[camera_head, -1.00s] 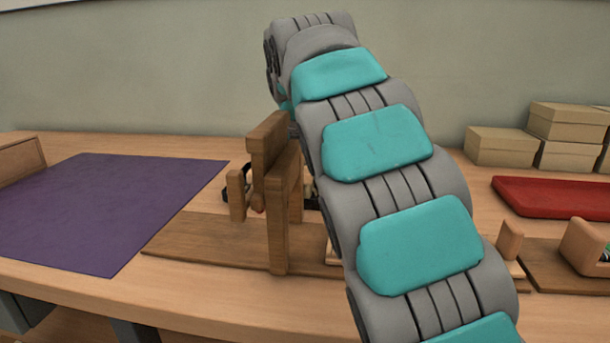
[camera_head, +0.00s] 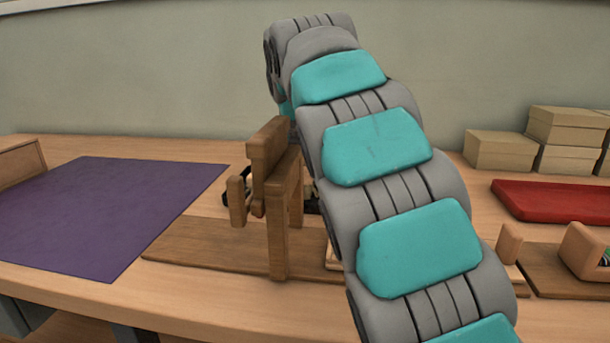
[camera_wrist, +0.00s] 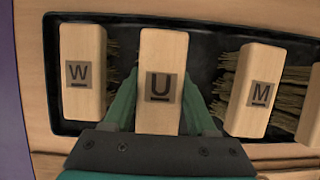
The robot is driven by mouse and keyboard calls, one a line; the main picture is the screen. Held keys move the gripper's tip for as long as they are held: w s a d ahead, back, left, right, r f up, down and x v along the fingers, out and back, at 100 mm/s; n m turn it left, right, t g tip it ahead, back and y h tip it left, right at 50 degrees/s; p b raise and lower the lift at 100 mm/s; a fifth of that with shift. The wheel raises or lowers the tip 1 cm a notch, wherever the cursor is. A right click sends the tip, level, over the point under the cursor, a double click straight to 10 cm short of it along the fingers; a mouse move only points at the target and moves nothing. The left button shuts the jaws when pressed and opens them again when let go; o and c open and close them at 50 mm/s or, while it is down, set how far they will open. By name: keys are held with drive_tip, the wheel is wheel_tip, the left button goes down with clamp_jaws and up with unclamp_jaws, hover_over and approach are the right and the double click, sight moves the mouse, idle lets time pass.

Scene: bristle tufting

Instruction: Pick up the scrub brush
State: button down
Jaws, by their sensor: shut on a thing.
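In the wrist view, a pale wooden block marked U (camera_wrist: 162,50) stands between the two green fingers of my gripper (camera_wrist: 161,98), which are shut on it. Similar blocks marked W (camera_wrist: 83,75) and M (camera_wrist: 254,92) stand to its left and right. Straw-coloured bristles (camera_wrist: 291,88) show beside these blocks, inside a dark tray (camera_wrist: 200,23). I cannot tell whether the bristles are joined to the U block, or which block is the scrub brush. In the head view, my gripper is hidden behind my arm and a wooden stand (camera_head: 278,230).
A purple mat (camera_head: 95,210) lies on the left of the wooden table (camera_head: 185,300). The stand rests on a brown board (camera_head: 210,245). A red tray (camera_head: 550,200) and several cardboard boxes (camera_head: 500,150) are at the right. A wooden holder (camera_head: 585,250) is at the right edge.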

sight(305, 163)
drive_tip(key=shift+w+r, duration=0.1)
drive_tip(key=shift+r, duration=2.4)
wheel_tip(305, 163, up, 5)
drive_tip(key=p, duration=0.5)
drive_tip(key=shift+f, duration=0.1)
drive_tip(key=c, duration=0.8)
unclamp_jaws()
drive_tip(key=c, duration=0.6)
